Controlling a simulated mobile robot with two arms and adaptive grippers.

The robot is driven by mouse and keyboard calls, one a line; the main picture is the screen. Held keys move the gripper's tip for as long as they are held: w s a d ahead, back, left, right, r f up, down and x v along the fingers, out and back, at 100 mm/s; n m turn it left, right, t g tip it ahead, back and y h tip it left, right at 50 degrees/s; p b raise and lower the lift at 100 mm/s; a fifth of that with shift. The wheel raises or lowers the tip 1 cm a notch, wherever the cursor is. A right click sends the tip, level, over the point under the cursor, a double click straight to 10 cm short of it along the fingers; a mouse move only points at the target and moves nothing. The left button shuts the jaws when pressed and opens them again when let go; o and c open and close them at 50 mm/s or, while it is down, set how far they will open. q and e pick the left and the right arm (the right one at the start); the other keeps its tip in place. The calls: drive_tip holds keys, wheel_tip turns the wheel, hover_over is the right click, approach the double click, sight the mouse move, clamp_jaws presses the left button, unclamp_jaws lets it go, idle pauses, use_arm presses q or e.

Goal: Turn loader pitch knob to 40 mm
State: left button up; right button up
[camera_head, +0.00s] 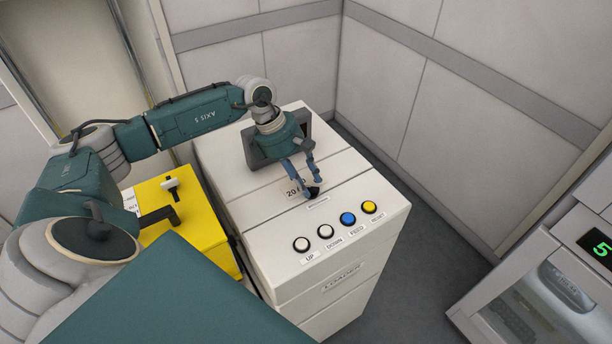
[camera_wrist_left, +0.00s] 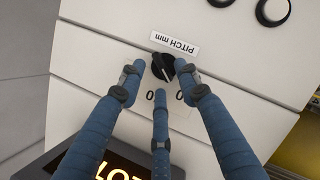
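The black loader pitch knob (camera_head: 313,191) is on the sloped top of the white loader cabinet (camera_head: 255,225). The left wrist view shows the knob (camera_wrist_left: 162,67) with a white pointer line, beside an upside-down "PITCH mm" label (camera_wrist_left: 175,44). My left gripper (camera_head: 310,181) reaches down to the knob from above. In the left wrist view its three blue fingers (camera_wrist_left: 159,76) are spread around the knob, with gaps at the left and lower fingertips; the right fingertip is very close, and contact is unclear. The fingers partly hide the scale numbers. My right gripper is out of view.
UP (camera_head: 301,244), DOWN (camera_head: 325,231), blue FEED (camera_head: 347,218) and yellow RESET (camera_head: 369,207) buttons line the cabinet's front edge. A dark display (camera_head: 258,149) stands behind the knob. A yellow unit with a lever (camera_head: 190,222) adjoins at left. Grey walls close the back and right.

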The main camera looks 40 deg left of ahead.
use_arm(q)
drive_tip(key=shift+s+d+f, duration=0.1)
drive_tip(key=shift+d+f, duration=0.05)
drive_tip(key=shift+d, duration=0.1)
clamp_jaws()
drive_tip(key=shift+f+m+b, duration=0.15)
drive_tip(key=shift+m+b, duration=0.15)
drive_tip(key=shift+b, duration=0.2)
drive_tip(key=m+g+b, duration=0.1)
drive_tip(key=m+b, duration=0.1)
drive_tip(key=b, duration=0.1)
drive_tip(key=w+m+g+b, duration=0.1)
drive_tip(key=m+b, duration=0.2)
drive_tip(key=b, duration=0.1)
drive_tip(key=shift+h+b, duration=0.3)
drive_tip(key=shift+w+d+m+g+b, duration=0.15)
drive_tip(key=shift+m+g+b, duration=0.25)
drive_tip(key=shift+m+b, duration=0.65)
drive_tip(key=shift+w+r+m+g+b, duration=0.1)
drive_tip(key=shift+r+m+g+b, duration=0.15)
drive_tip(key=shift+m, duration=0.3)
drive_tip(key=shift+m+g+b, duration=0.15)
drive_tip(key=shift+m+b, duration=0.2)
drive_tip(key=shift+m, duration=0.15)
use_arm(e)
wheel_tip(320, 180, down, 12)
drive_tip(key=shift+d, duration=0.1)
